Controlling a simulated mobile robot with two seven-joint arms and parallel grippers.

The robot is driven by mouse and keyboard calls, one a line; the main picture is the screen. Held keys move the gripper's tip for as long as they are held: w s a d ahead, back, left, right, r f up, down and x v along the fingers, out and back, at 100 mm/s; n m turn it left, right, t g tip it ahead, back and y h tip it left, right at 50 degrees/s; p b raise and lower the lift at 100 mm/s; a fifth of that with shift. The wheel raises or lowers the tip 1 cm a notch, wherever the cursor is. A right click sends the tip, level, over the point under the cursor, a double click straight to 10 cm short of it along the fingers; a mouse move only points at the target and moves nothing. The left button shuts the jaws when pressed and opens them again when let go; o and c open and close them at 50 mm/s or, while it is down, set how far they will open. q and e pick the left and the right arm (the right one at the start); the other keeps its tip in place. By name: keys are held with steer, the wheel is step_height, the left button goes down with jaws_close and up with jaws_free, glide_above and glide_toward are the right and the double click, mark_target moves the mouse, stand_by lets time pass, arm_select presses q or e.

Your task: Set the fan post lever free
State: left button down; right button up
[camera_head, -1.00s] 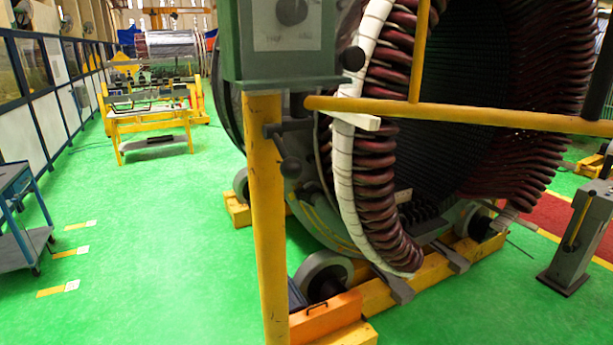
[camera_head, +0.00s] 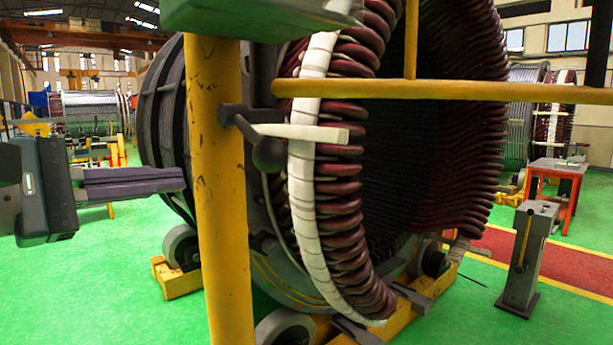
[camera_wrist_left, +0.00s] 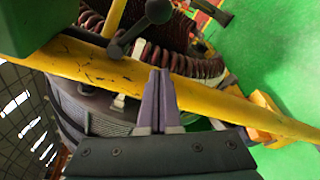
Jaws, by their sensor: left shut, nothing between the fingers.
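The fan post (camera_head: 222,200) is a worn yellow upright in the middle left of the head view. Its dark lever (camera_head: 250,137) sits at a clamp on the post and slants down to the right, ending in a round ball knob (camera_head: 268,154). In the left wrist view the lever (camera_wrist_left: 133,32) shows at the top, beyond the yellow post (camera_wrist_left: 100,65). My left gripper (camera_head: 184,180) is shut and empty. Its purple-grey fingers point right, just left of the post and a little below the lever. The left fingertips also show in the wrist view (camera_wrist_left: 160,72). My right gripper is out of view.
A green box (camera_head: 260,18) tops the post, and a yellow rail (camera_head: 440,93) runs right from it. The large stator (camera_head: 340,210) with dark red coils stands close behind. A grey pedestal (camera_head: 526,255) stands at right. Green floor is open at lower left.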

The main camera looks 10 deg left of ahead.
mark_target(252, 135)
arm_select(q)
steer(key=shift+s+d, duration=0.1)
steer(key=p+x, duration=0.3)
steer(key=x, duration=0.6)
steer(key=d+p, duration=0.1)
steer(key=s+d+r+p, duration=0.1)
steer(key=p, duration=0.1)
steer(key=d+p, duration=0.1)
steer(key=shift+s+r, duration=0.3)
steer(key=shift+r, duration=0.05)
